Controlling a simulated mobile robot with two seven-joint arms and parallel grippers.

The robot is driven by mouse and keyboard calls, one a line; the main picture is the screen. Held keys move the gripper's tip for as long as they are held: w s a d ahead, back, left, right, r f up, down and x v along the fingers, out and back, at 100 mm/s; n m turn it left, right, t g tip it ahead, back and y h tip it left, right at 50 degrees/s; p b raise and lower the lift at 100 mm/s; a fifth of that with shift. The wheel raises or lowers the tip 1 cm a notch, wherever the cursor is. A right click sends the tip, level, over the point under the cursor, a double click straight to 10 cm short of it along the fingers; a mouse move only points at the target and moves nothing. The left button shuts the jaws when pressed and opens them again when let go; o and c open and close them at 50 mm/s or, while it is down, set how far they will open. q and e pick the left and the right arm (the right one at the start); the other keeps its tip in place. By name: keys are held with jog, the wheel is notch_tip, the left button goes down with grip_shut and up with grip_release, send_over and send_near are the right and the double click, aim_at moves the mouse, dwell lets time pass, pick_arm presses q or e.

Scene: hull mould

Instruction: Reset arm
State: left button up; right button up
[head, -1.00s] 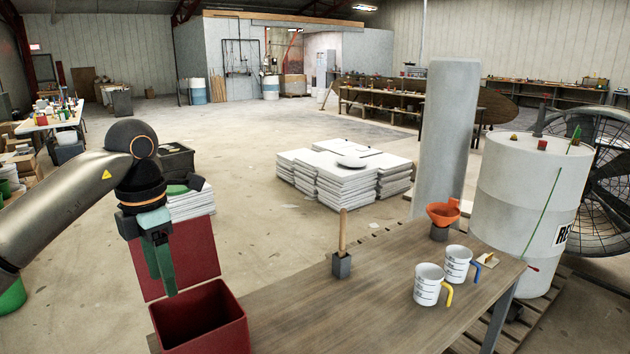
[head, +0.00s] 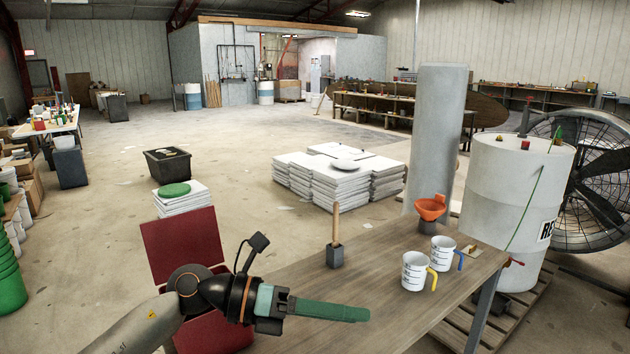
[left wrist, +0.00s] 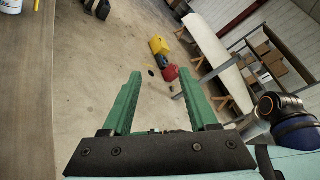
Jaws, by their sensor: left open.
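My left arm comes in from the lower left in the head view. Its green-fingered left gripper (head: 330,310) points right, over the near left part of the wooden table (head: 390,290). In the left wrist view, the left gripper (left wrist: 157,102) shows two green fingers spread apart with nothing between them. The concrete floor and the table's edge show beyond them. My right gripper is not in the head view. A dark blue and black rounded part with an orange ring shows at the right edge of the left wrist view; I cannot tell what it belongs to.
A red box (head: 215,335) with its raised lid (head: 182,243) stands behind my left arm. A white drum (head: 510,200) stands right.

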pick_arm(q)
jog(key=w+a+r+n+t+h, duration=0.35)
jog(key=r+n+t, duration=0.25)
jog(key=n+t, duration=0.9)
jog(key=a+f+n+t+y, duration=0.4)
jog(key=a+f+n+y, duration=1.1)
jog(key=n, duration=0.5)
jog(key=s+a+f+n+g+y, duration=0.5)
jog(key=s+f+g, duration=0.25)
jog(key=f, duration=0.45)
jog(key=s+a+f+n+g, duration=0.1)
jog(key=s+f+g, duration=0.3)
jog(key=s, duration=0.5)
jog(key=s+a+f+n+g, duration=0.15)
jog(key=s+f+g, duration=0.25)
jog(key=s, duration=0.5)
jog(key=w+d+f+t+h+p, duration=0.3)
jog(key=w+d+f+t, duration=0.1)
jog(key=f, duration=0.4)
jog(key=shift+d+f+t, duration=0.25)
jog(key=shift+d+t, duration=0.4)
jog(key=shift+t, duration=0.2)
